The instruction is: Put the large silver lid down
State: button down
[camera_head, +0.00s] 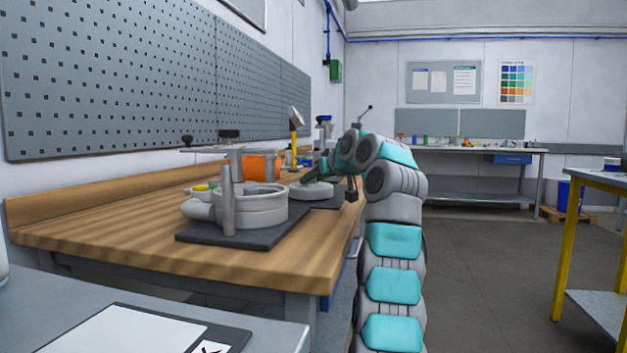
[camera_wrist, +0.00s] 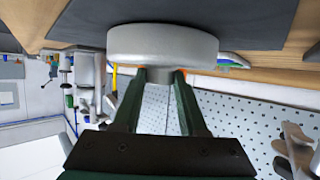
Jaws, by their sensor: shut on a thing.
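The large silver lid (camera_head: 311,189) is a thick, round, pale grey disc over the wooden workbench, beyond the ring-shaped housing. In the wrist view the lid (camera_wrist: 163,43) fills the top middle, with a short knob (camera_wrist: 160,73) facing my gripper. My gripper (camera_wrist: 160,80) has its dark green fingers shut on this knob. In the head view my gripper (camera_head: 309,178) comes in from the right. The lid is level, over or on a dark mat (camera_head: 327,204); I cannot tell whether it touches the mat.
The grey ring-shaped housing (camera_head: 262,208) stands on a nearer dark mat (camera_head: 222,241). An orange object (camera_head: 261,167) and metal clamp-like parts (camera_head: 228,150) stand behind. The wooden bench top (camera_head: 120,238) is bare at the front left. A perforated panel (camera_head: 110,75) lines the wall.

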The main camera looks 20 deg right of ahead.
jog(key=shift+f, duration=0.15)
jog(key=shift+c, duration=2.2)
grip_release()
jog(key=shift+r, duration=0.2)
jog(key=b+v, duration=0.1)
jog(key=v, duration=1.1)
jog(key=shift+b, duration=0.4)
